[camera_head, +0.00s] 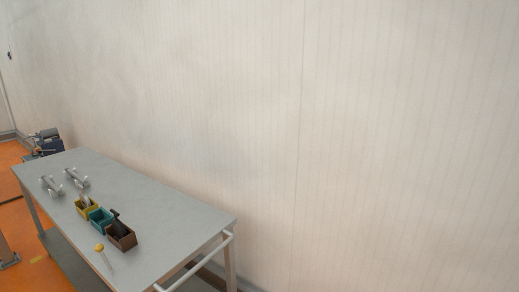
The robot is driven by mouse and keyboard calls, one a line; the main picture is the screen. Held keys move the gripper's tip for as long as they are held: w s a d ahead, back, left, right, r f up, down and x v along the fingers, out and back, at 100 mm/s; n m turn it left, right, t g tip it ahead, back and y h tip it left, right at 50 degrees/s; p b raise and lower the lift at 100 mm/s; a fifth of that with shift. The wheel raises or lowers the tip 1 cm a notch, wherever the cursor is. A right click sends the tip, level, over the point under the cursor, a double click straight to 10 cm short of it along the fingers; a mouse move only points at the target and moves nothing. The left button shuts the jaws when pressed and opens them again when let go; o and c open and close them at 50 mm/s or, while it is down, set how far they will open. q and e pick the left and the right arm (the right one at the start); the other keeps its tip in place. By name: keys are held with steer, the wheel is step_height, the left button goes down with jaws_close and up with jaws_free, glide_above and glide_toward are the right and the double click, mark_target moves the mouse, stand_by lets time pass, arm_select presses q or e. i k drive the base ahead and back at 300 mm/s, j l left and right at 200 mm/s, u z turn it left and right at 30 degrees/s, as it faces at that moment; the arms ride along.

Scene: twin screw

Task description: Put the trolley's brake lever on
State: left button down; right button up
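The grey trolley (165,205) stands at the lower left against the pale wall, with a push bar (195,264) at its near right end. The trolley's wheels are out of view. Neither of my grippers shows in the head view.
Yellow (85,213), teal (99,227) and brown (121,243) bins stand on the trolley top, with dark items in the brown one. Metal parts (75,177) lie farther back. The floor (20,225) is orange. A pale wall (380,130) fills the right.

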mark_target(99, 248)
steer(key=u, duration=1.3)
steer(key=i+j, duration=0.1)
steer(key=i, duration=1.25)
